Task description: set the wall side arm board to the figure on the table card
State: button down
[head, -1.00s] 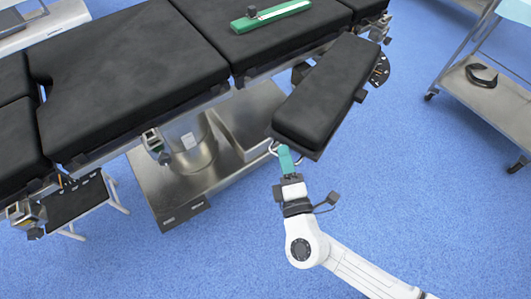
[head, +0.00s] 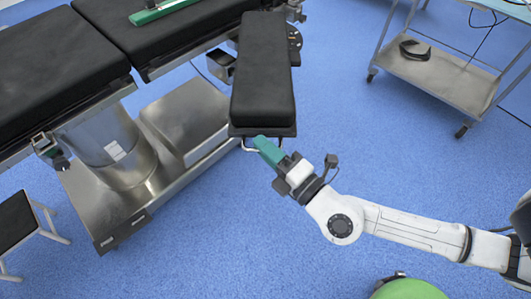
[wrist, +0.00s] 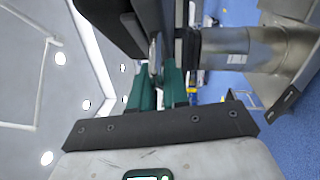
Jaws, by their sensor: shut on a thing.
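The arm board (head: 263,80) is a long black pad jutting out from the side of the operating table (head: 55,65). A wire handle (head: 249,146) sticks out at its near end. My gripper (head: 265,146) has green fingers and is shut on this handle; the wrist view also shows the handle (wrist: 154,55) between the fingers. A dark curved plate (head: 295,40) shows at the board's pivot end; its marks are too small to read. A green item with a white strip (head: 160,10) lies on the table pad, partly cut off. I cannot read a figure on any card.
A steel trolley (head: 440,78) with a dark curved item on its shelf stands at the right. The table's steel base (head: 125,205) and a black-topped step stool (head: 15,228) are at the left. A green rounded thing (head: 405,288) is at the bottom edge. Blue floor is clear right of the board.

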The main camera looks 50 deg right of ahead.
jog(key=shift+s+d+y, duration=0.3)
jog(key=shift+s+d, duration=0.05)
jog(key=shift+d, duration=0.05)
jog(key=c, duration=1.3)
grip_release()
jog(key=shift+o, duration=0.2)
jog(key=shift+s, duration=0.1)
jog(key=s+f+b, duration=0.1)
jog(key=s, duration=0.9)
jog(key=shift+s+a+f, duration=0.2)
jog(key=shift+s+a, duration=0.1)
